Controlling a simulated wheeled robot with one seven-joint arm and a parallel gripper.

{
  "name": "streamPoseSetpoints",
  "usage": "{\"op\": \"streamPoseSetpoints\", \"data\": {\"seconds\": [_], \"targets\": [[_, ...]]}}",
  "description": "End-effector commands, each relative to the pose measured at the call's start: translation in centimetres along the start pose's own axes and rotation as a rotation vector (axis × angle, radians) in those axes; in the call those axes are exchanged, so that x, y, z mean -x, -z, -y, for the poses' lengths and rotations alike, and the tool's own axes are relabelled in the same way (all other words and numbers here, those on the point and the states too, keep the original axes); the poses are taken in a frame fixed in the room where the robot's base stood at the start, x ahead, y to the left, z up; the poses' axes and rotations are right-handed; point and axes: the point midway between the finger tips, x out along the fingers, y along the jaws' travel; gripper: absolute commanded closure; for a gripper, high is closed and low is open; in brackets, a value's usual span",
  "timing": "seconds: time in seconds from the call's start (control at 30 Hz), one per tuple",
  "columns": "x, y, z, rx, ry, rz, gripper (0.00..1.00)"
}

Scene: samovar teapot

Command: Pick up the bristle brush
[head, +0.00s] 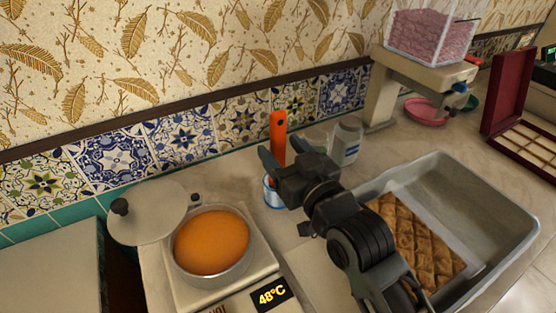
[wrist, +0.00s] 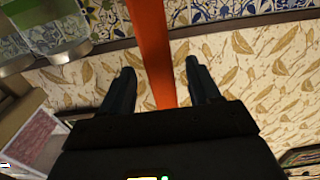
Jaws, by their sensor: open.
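An orange handle (head: 277,138), likely that of the bristle brush, stands upright in a small blue-and-white cup (head: 272,197) by the tiled wall. Its lower end is hidden in the cup and behind my gripper, so I see no bristles. My gripper (head: 287,150) is open, with its fingers spread to either side of the handle in the head view. In the wrist view the orange handle (wrist: 149,45) runs between the open fingers (wrist: 160,75). I cannot tell whether either finger touches it.
A pot of orange contents (head: 211,243) sits on a heated plate reading 48°C, its lid (head: 148,212) beside it. A clear jar (head: 346,141) stands right of the handle. A metal tray (head: 490,205) of pastry lies at right. A dispenser (head: 425,70) stands behind.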

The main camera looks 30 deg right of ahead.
Motion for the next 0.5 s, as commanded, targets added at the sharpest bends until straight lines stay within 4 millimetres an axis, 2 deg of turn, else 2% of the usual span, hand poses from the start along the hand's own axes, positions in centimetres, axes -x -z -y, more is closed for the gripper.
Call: {"op": "streamPoseSetpoints", "data": {"seconds": [0.2, 0.3, 0.5], "targets": [[-3.1, 0.2, 0.0, 0.000, 0.000, 0.000, 0.38], [-3.8, 0.1, 0.0, 0.000, 0.000, -0.001, 0.38], [-3.9, 0.0, 0.0, 0.000, 0.000, 0.000, 0.38]]}}
